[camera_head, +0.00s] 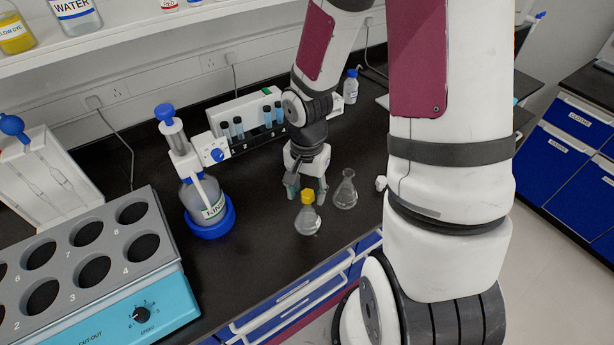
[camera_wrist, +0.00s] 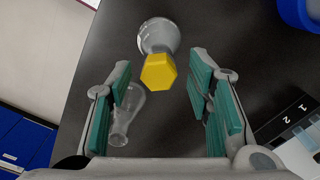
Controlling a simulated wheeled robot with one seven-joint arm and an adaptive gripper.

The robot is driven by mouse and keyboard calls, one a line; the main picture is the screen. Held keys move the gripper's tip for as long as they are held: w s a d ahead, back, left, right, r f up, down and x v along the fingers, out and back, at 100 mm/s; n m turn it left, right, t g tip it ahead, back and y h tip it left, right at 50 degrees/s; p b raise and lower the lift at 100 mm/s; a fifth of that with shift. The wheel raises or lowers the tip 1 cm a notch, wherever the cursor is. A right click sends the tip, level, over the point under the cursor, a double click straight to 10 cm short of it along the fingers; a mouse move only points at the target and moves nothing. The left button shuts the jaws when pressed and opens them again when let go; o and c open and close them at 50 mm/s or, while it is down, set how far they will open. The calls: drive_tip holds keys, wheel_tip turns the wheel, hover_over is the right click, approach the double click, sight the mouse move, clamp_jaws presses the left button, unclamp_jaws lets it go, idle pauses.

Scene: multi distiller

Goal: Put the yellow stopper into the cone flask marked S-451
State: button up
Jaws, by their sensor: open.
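A yellow stopper (camera_head: 308,197) sits in the neck of a clear cone flask (camera_head: 307,221) near the bench's front edge. In the wrist view the stopper (camera_wrist: 159,72) shows as a yellow hexagon over its flask (camera_wrist: 158,36). A second clear cone flask (camera_head: 345,190), with no stopper in it, stands to the right; it also shows in the wrist view (camera_wrist: 127,115), beside the left finger. I cannot read a marking on either flask. My gripper (camera_head: 306,190) is open and empty, just behind the stopper. In the wrist view the gripper (camera_wrist: 160,95) has its green-padded fingers wide apart.
A bottle with a blue base (camera_head: 208,228) and pump stands to the left. A blue heating block (camera_head: 150,300) fills the front left. A tube rack (camera_head: 245,145) stands behind my gripper. The black bench is clear between the pump bottle and flasks.

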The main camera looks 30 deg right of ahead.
wheel_tip(320, 180, up, 12)
drive_tip(key=shift+f, duration=0.2)
idle(0.7)
drive_tip(key=s+a+r+n+t, duration=0.2)
drive_tip(key=s+r+n, duration=0.3)
drive_tip(key=r, duration=0.4)
drive_tip(key=s+a+r+n+t, duration=0.3)
drive_tip(key=s+a+r+n, duration=0.2)
drive_tip(key=r, duration=0.4)
drive_tip(key=shift+s+a+n+t, duration=0.2)
drive_tip(key=shift+s+n+t, duration=0.1)
drive_tip(key=shift+n, duration=0.5)
